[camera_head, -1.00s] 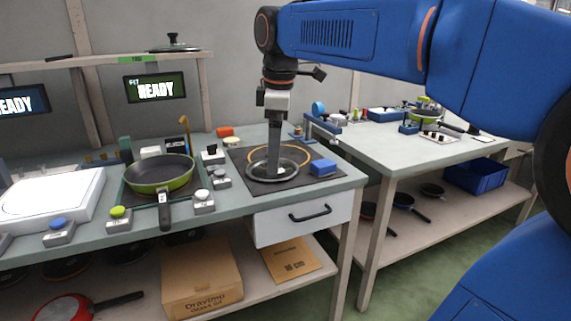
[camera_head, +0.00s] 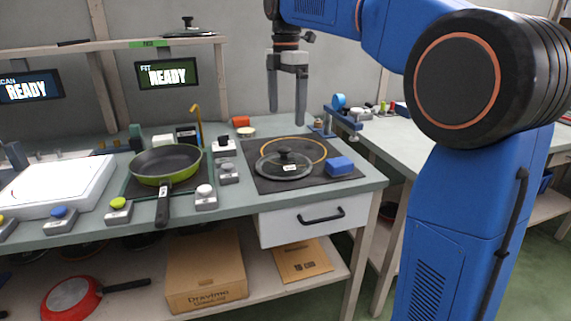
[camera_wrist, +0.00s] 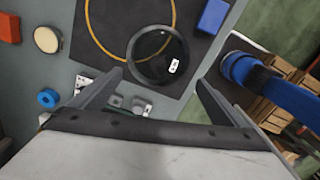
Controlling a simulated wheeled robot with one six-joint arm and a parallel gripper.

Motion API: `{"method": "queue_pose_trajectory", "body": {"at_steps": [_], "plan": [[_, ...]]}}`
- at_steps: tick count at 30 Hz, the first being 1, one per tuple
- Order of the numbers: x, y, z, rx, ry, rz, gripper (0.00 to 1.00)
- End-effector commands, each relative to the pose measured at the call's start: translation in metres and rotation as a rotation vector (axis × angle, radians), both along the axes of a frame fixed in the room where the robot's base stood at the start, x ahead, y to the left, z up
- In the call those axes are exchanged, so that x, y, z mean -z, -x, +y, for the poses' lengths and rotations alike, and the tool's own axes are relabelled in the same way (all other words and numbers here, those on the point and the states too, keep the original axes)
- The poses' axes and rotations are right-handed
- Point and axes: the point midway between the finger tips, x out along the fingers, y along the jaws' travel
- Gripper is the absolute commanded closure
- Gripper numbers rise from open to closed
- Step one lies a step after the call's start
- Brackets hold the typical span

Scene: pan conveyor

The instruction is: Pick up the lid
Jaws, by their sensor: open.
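A glass lid (camera_head: 284,165) with a dark knob and a small white label lies on the dark mat (camera_head: 258,181), partly over a yellow ring. It also shows in the wrist view (camera_wrist: 158,55), beyond the fingertips. My gripper (camera_head: 287,116) is open and empty, with its fingers pointing down above the far side of the mat, apart from the lid. In the wrist view my gripper (camera_wrist: 160,78) has its two fingers spread wide.
A blue block (camera_head: 340,166) sits on the mat right of the lid. A green pan (camera_head: 166,163) stands to the left, with button boxes (camera_head: 205,197) near it. Another lid (camera_head: 189,28) is on the upper shelf. A blue clamp-like fixture (camera_head: 343,115) stands behind right.

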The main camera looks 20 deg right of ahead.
Motion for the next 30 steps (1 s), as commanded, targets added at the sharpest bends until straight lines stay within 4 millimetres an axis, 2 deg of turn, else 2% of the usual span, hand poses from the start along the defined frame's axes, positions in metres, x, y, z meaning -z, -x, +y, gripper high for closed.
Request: {"method": "queue_pose_trajectory", "body": {"at_steps": [10, 15, 20, 30], "plan": [[0.061, 0.001, 0.0, 0.001, 0.001, 0.002, 0.04], [0.078, 0.0, 0.0, 0.001, 0.0, 0.0, 0.04], [0.086, -0.001, 0.0, 0.001, 0.0, 0.0, 0.04], [0.127, -0.005, 0.002, 0.002, 0.0, 0.0, 0.04]]}}
